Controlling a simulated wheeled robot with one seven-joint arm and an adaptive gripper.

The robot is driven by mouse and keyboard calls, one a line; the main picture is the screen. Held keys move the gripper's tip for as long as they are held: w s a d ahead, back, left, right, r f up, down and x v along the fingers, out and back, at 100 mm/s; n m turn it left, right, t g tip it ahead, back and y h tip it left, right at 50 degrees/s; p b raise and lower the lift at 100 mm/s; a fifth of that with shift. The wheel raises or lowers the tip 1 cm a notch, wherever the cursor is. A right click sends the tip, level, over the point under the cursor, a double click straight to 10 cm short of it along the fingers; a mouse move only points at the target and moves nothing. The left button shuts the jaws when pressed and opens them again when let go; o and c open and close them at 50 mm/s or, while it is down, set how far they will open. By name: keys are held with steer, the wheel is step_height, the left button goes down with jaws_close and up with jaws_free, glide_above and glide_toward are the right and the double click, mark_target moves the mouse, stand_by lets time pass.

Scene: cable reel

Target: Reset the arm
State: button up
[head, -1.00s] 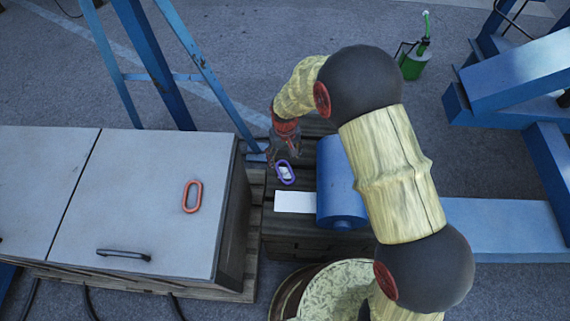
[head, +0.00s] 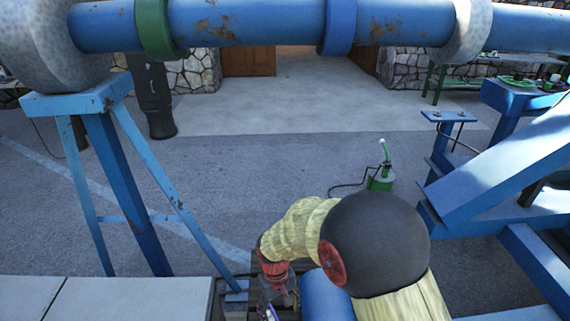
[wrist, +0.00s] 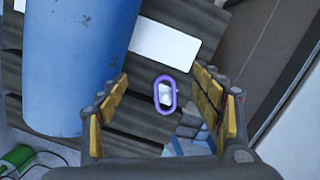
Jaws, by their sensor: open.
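My gripper (wrist: 160,92) is open in the wrist view, with its yellow-padded fingers wide apart. A purple oval ring (wrist: 165,93) with something whitish inside it shows in the gap between the fingers. It seems to lie on the dark slatted surface (wrist: 50,12) below, touching neither finger. In the head view, my gripper (head: 276,288) points down at the bottom middle, left of a blue cylinder (head: 325,295). Only a sliver of the ring (head: 269,313) shows there, at the bottom edge.
The blue cylinder (wrist: 75,70) and a white plate (wrist: 165,44) lie close by. A grey cabinet top (head: 130,300) is to the left. A blue trestle (head: 125,190) stands behind it, under a large blue pipe (head: 250,22). A green can (head: 381,182) stands on open pavement.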

steer(key=s+d+r+m+t, duration=0.1)
steer(key=s+d+r, duration=0.4)
steer(key=r, duration=0.5)
steer(key=s+d+r+m+t, duration=0.2)
steer(key=s+d+r, duration=0.3)
steer(key=d+r, duration=0.3)
steer(key=s+d+r+m+t+p, duration=0.1)
steer(key=s+d+r+t, duration=0.3)
steer(key=r, duration=1)
steer(key=s+d+m, duration=0.1)
steer(key=d, duration=0.2)
steer(key=shift+d+y, duration=0.15)
steer(key=shift+y, duration=0.25)
steer(key=shift+r, duration=0.1)
steer(key=shift+c, duration=0.9)
